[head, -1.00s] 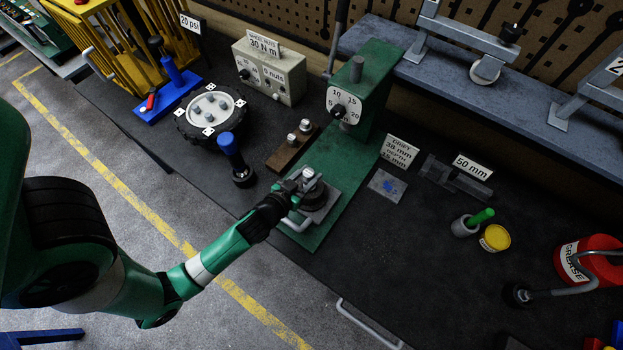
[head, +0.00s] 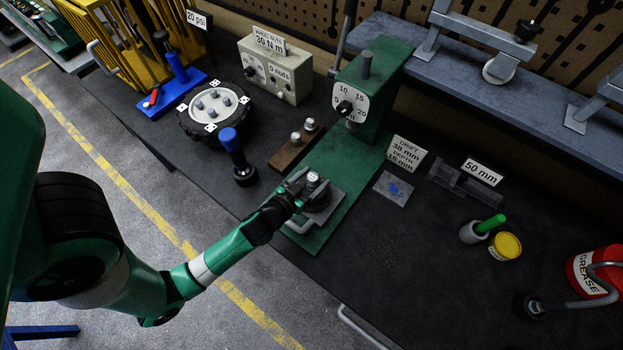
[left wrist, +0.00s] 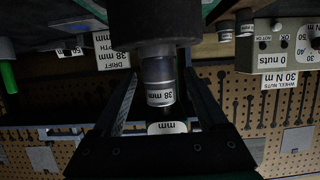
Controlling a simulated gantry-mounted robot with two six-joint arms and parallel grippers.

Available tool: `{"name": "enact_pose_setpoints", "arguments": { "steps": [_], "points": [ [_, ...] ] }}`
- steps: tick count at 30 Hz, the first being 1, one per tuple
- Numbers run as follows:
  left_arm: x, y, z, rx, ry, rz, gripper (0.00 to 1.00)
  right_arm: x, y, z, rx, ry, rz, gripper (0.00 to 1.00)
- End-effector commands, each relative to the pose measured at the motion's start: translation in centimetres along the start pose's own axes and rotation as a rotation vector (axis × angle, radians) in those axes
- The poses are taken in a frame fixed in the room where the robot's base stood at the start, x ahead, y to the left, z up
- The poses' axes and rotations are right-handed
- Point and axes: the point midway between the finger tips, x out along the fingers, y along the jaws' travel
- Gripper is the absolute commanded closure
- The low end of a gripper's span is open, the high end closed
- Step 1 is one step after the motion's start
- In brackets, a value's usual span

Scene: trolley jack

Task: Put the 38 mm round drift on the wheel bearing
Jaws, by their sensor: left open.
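The 38 mm round drift (head: 314,179) is a short silver cylinder. It stands upright on a dark round part, seemingly the wheel bearing (head: 318,197), on the plate of the green press (head: 340,208). In the left wrist view, which is upside down, the drift (left wrist: 160,80) shows its "38 mm" label and meets the dark round part (left wrist: 140,25). My left gripper (head: 300,187) is at the drift, with its open fingers on either side of it. The bearing is partly hidden by the gripper. My right gripper is not in view.
Two other drifts stand in a brown rack (head: 289,154) left of the press. A blue-handled tool (head: 232,150) and a wheel hub (head: 212,108) are farther left. A green-handled brush (head: 490,224), a yellow tin (head: 504,246) and a red grease can (head: 590,275) are at right.

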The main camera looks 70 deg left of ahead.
Motion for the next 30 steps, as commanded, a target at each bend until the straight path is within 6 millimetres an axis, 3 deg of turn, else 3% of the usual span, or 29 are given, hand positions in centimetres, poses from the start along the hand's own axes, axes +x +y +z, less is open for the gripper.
{"name": "enact_pose_setpoints", "arguments": {
  "steps": [5,16,22,30],
  "points": [
    [-1.1,0.0,-0.1,0.002,-0.001,0.001,0.24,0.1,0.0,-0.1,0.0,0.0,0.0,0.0],
    [-10.1,0.1,0.1,0.004,0.0,0.007,0.24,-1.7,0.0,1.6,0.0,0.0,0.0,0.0],
    [-11.8,0.1,-0.1,0.002,0.0,0.004,0.24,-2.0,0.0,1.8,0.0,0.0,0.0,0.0],
    [-12.1,0.0,-0.3,-0.001,0.0,-0.001,0.24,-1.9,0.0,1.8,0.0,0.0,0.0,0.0]
  ]
}}
